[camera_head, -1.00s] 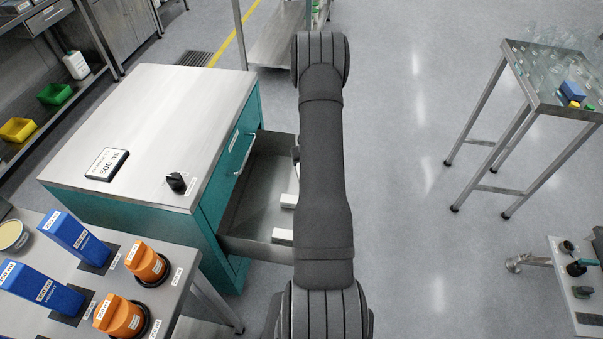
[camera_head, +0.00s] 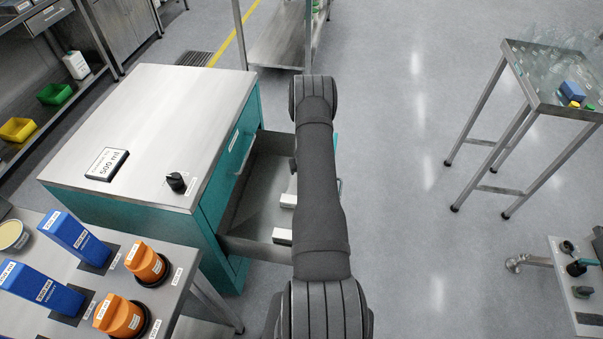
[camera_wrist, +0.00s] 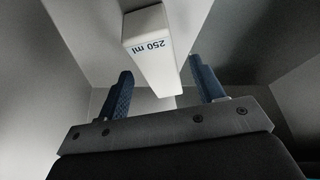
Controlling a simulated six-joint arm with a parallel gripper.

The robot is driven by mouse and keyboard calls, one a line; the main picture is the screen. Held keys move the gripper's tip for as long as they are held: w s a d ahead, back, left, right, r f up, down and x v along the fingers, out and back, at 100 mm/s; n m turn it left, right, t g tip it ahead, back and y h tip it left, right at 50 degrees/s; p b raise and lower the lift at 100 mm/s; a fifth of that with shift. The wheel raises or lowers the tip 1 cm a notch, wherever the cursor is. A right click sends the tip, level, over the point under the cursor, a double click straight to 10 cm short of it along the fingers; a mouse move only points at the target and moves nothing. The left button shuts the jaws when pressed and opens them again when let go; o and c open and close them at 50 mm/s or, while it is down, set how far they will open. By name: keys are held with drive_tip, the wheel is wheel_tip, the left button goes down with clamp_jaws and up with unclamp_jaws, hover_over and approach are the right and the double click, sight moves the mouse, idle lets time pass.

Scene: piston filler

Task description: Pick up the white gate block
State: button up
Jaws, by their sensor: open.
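A white block (camera_wrist: 153,50) marked "250 ml" stands in the metal drawer in the wrist view. My gripper (camera_wrist: 160,68) is open, with one blue fingertip to the left of the block and the other to the right, and gaps showing on both sides. The near end of the block reaches into the space between the fingers. In the head view, two white blocks (camera_head: 289,201) (camera_head: 282,236) show in the open drawer (camera_head: 262,190), partly behind my arm. My gripper is hidden there, so I cannot tell which block it is at.
The drawer's metal walls (camera_wrist: 85,45) rise close around my gripper. The teal cabinet (camera_head: 150,130) stands left of my arm. A bench (camera_head: 180,270) with blue blocks and orange knobs is at the lower left. The floor to the right is clear up to a tall stand (camera_head: 530,95).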

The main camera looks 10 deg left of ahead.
drive_tip(key=shift+x, duration=1.05)
drive_tip(key=shift+c, duration=0.4)
drive_tip(key=c, duration=1.1)
drive_tip(key=shift+r, duration=0.1)
wheel_tip(320, 180, up, 10)
drive_tip(key=shift+f, duration=0.2)
drive_tip(key=s+d+r, duration=0.1)
drive_tip(key=d+r, duration=0.3)
drive_tip(key=r, duration=0.6)
drive_tip(key=d+r, duration=0.4)
drive_tip(key=r, duration=0.6)
drive_tip(key=shift+m, duration=0.6)
drive_tip(key=s+d+r, duration=0.2)
drive_tip(key=r, duration=0.3)
drive_tip(key=s+d+r, duration=0.3)
drive_tip(key=r, duration=0.1)
drive_tip(key=s+d+r, duration=0.2)
drive_tip(key=s+r, duration=0.1)
drive_tip(key=r, duration=0.2)
drive_tip(key=shift+s+d+r, duration=0.15)
drive_tip(key=shift+d+r, duration=0.1)
drive_tip(key=shift+r, duration=0.05)
